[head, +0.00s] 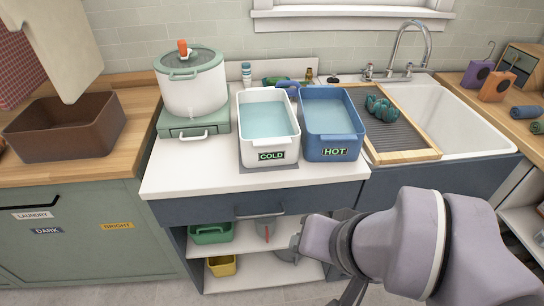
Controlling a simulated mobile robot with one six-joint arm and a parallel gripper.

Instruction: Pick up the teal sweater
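A crumpled teal knitted bundle (381,107), which looks like the teal sweater, lies on the dark ribbed drainboard (405,128) at the left side of the sink. It is small in view, and its full shape cannot be made out. My arm covers the lower right of the head view, in front of the counter and well below the bundle. No gripper fingertips can be made out.
A white COLD tub (268,157) and a blue HOT tub (331,154), both holding water, stand left of the drainboard. A tall faucet (411,45) rises behind the white sink (478,128). A lidded white pot (193,92) and a brown bin (62,143) stand further left.

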